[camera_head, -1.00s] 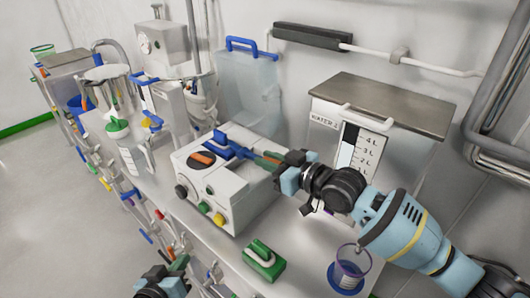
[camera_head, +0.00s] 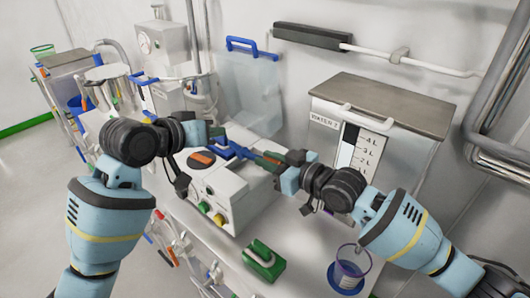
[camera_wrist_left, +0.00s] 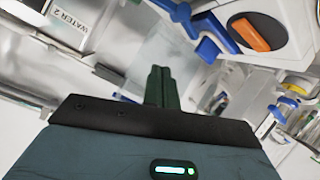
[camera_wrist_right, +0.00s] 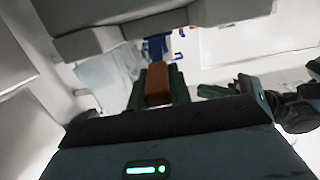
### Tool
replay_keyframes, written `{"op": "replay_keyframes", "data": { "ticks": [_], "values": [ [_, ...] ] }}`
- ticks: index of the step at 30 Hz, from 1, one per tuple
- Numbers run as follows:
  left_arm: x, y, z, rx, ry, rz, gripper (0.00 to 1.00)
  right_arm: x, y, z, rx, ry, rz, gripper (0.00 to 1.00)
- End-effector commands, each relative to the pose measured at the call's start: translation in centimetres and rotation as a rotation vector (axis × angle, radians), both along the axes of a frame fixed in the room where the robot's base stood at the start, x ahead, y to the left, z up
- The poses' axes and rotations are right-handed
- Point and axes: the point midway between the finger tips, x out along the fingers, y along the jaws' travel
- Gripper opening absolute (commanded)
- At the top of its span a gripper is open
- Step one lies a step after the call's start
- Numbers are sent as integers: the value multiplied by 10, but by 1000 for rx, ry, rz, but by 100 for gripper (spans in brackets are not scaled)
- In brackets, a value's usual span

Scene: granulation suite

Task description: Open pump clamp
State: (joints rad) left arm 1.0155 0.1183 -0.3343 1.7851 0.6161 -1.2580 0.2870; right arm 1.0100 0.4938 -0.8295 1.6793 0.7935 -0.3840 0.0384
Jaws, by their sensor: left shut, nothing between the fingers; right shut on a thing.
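The white pump (camera_head: 231,201) sits on the bench with a blue clamp (camera_head: 238,150) on top and an orange bar on a black disc (camera_head: 202,158) on its face. My right gripper (camera_head: 268,161) is shut on an orange-brown handle (camera_wrist_right: 158,84) at the right end of the blue clamp. My left gripper (camera_head: 216,133) is shut and empty, its green fingertips (camera_wrist_left: 160,85) together just behind the pump's far left edge. In the left wrist view, the blue clamp (camera_wrist_left: 205,32) and orange bar (camera_wrist_left: 250,34) lie beyond the fingers. Whether the clamp is latched cannot be told.
A water tank (camera_head: 385,100) with a metal lid stands at right. A clear blue-handled container (camera_head: 250,95) stands behind the pump.

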Motion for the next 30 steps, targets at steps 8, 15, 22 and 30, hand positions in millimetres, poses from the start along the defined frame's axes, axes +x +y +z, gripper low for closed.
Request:
{"op": "replay_keyframes", "data": {
  "ticks": [8,15,22,30],
  "values": [
    [-31,-37,41,219,93,-241,0,0,0,-1,-1,1,0,0],
    [-48,-45,55,324,130,-342,0,0,0,-1,-1,1,0,0],
    [-50,-46,56,336,134,-354,0,0,0,-1,-1,1,0,0],
    [-40,-62,36,334,138,-354,0,0,0,-1,-1,1,0,0]
  ]
}}
